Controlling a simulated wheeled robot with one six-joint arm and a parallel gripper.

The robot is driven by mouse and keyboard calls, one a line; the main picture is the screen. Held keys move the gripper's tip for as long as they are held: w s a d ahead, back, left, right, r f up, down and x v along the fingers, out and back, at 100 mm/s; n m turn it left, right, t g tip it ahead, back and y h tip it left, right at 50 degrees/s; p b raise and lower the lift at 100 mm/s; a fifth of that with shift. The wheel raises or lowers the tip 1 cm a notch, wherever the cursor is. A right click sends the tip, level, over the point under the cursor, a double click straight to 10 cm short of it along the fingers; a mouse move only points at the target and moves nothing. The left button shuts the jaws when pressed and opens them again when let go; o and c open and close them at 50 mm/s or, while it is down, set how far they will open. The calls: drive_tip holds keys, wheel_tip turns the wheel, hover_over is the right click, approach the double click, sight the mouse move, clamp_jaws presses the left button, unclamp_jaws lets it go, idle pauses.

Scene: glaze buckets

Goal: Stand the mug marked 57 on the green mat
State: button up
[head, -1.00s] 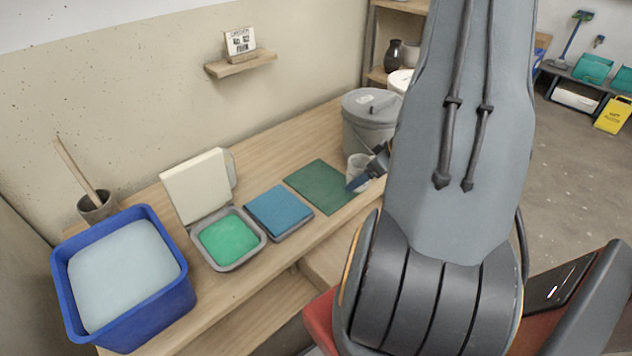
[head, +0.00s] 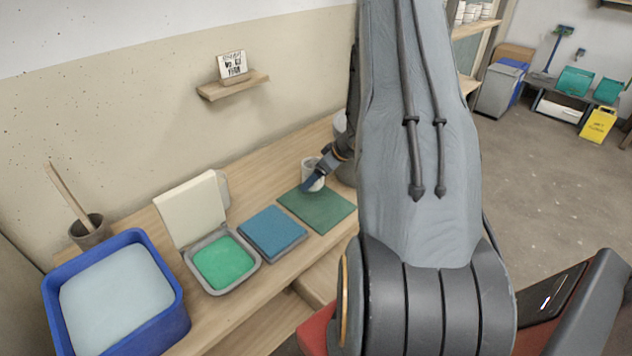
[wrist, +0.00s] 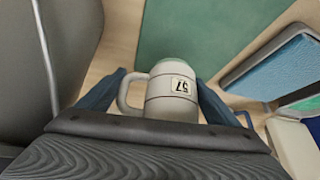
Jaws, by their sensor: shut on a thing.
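The mug marked 57 (wrist: 172,92) is between the blue fingers of my gripper (wrist: 165,95) in the wrist view. It is pale grey, with its handle at the left and its label upside down in that view. In the head view my gripper (head: 313,182) is shut on the mug (head: 311,170) at the back edge of the green mat (head: 325,216). I cannot tell whether the mug touches the mat or hangs above it. The mat also shows in the wrist view (wrist: 200,35), beyond the mug, and its visible part is bare.
A blue pad (head: 272,231) lies left of the mat, then an open box with green inside (head: 222,262) and a blue tub (head: 165,322). A grey bucket (head: 341,130) stands behind the gripper, mostly hidden by my arm. A small shelf (head: 233,86) is on the wall.

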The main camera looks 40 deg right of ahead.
drive_tip(key=shift+w+a+f, duration=0.1)
drive_tip(key=shift+w+a, duration=0.05)
drive_tip(key=shift+w, duration=0.35)
drive_tip(key=shift+f, duration=1.65)
drive_tip(key=shift+f, duration=0.15)
drive_tip(key=o, duration=1)
